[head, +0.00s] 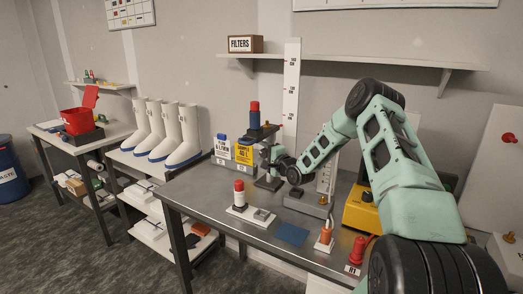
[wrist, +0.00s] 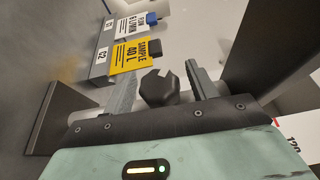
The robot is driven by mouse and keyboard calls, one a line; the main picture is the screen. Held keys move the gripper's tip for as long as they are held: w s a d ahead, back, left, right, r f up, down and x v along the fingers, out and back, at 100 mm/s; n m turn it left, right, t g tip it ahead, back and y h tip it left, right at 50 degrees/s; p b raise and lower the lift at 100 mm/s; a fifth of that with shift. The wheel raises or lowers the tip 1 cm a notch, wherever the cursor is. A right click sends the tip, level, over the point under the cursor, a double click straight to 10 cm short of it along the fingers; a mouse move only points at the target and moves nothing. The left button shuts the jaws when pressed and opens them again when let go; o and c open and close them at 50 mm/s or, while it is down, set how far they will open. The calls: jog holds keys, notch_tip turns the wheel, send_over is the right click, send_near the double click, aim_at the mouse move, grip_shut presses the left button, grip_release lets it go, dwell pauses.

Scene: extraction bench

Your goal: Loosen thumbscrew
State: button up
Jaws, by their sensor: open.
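A dark thumbscrew (wrist: 160,88) with a notched, lobed head shows in the wrist view, between the two fingers of my gripper (wrist: 163,72). The fingers are open, with a small gap visible on each side of the screw head, so they do not appear to close on it. In the head view my gripper (head: 270,158) is at the back of the steel bench, beside the dark stand that carries a red and blue cylinder (head: 254,114). The thumbscrew is too small or hidden to make out there.
A red-and-white cylinder (head: 239,193), an orange item (head: 326,236) and a red item (head: 358,250) stand along the bench (head: 200,205). A tall white scale (head: 291,80) rises behind.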

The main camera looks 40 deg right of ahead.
jog(key=shift+w, duration=0.55)
jog(key=c, duration=1)
jog(key=shift+r+n+g+p, duration=0.1)
jog(key=shift+n+g+p, duration=0.4)
jog(key=shift+g+p, duration=0.45)
jog(key=shift+s+f+n+g+p, duration=0.1)
jog(key=shift+f+n+g+p, duration=0.3)
jog(key=shift+g, duration=0.85)
jog(key=o, duration=1)
